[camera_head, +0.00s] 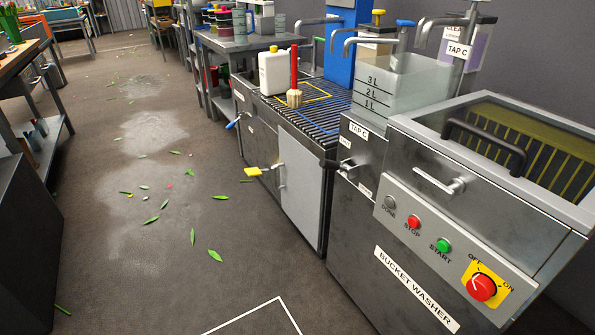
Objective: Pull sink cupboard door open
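The sink unit has a slatted dark top (325,112) with blue and yellow outlines. Below it is a light grey cupboard door (303,190), which looks shut and flush with the front. A vertical bar handle (282,175) is on the door's left side. Neither of my grippers is in view, so their state and distance from the handle do not show.
A yellow pedal (253,171) sticks out low, left of the door. The bucket washer (440,220) stands at right, with levers and a handle projecting. A white bottle (274,72) and brush (294,97) stand on the sink top. Leaves litter the open floor (150,230).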

